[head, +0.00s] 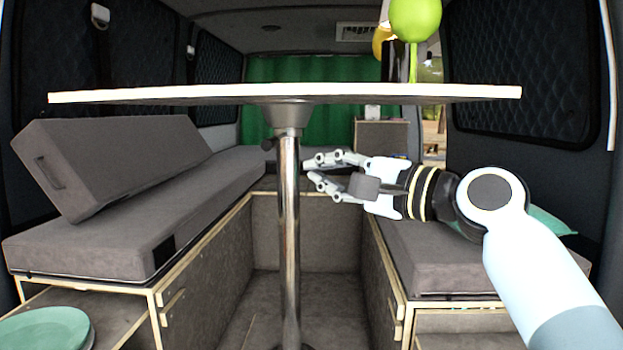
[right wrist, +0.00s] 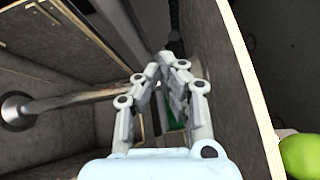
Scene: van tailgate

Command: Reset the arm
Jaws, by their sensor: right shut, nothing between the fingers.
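My right arm comes in from the right in the head view. Its gripper (head: 312,170) is below the table top, just right of the metal table leg (head: 289,220). Its fingers point left, toward the leg. In the right wrist view the gripper (right wrist: 172,62) has its fingertips together with nothing between them. The table top's edge (right wrist: 245,80) runs close to the right of the fingers there, and the table leg (right wrist: 20,110) is at the left. My left gripper is in neither view.
The table top (head: 290,92) spans above the arm. Grey benches stand left (head: 190,195) and right (head: 440,265). Green plates (head: 45,328) lie at lower left. The floor between the benches looks clear.

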